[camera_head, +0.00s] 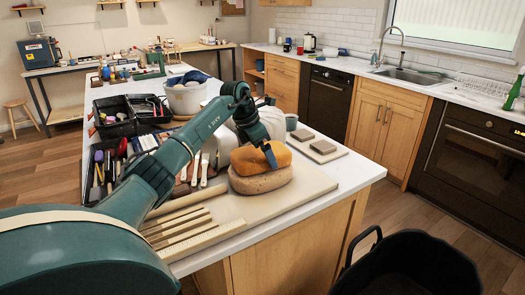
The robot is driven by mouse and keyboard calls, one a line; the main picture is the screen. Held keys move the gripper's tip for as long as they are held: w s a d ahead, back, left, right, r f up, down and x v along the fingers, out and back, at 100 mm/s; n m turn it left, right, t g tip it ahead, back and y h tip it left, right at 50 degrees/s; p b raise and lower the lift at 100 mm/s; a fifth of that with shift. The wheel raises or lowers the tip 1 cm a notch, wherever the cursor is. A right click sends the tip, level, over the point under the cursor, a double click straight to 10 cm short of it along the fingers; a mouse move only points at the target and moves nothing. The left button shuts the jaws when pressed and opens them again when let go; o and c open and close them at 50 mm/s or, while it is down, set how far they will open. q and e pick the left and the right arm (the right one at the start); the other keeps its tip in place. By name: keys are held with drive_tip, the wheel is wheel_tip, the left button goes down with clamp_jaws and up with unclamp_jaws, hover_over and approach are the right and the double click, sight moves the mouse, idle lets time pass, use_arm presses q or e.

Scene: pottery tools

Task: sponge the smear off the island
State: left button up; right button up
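My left arm reaches in from the left across the island (345,180). My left gripper (269,155) points down at an orange sponge (248,160), with one dark finger in front of the sponge's near face. The other finger is hidden, so I cannot tell whether it grips the sponge. The orange sponge rests on, or just above, a larger tan rounded piece (260,182), which may be another sponge. That piece lies on a pale board (305,188). I cannot make out a smear on the island; my arm covers part of the top. My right gripper is not in view.
Wooden sticks (180,225) lie left of the tan piece. Black trays of tools (100,170) and a white bucket (185,97) stand further left and back. Two grey-brown squares (322,146) sit behind right. A black bin (410,265) stands on the floor beside the island.

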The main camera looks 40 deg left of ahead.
use_arm(q)
drive_tip(key=v, duration=1.3)
drive_tip(key=shift+b, duration=0.4)
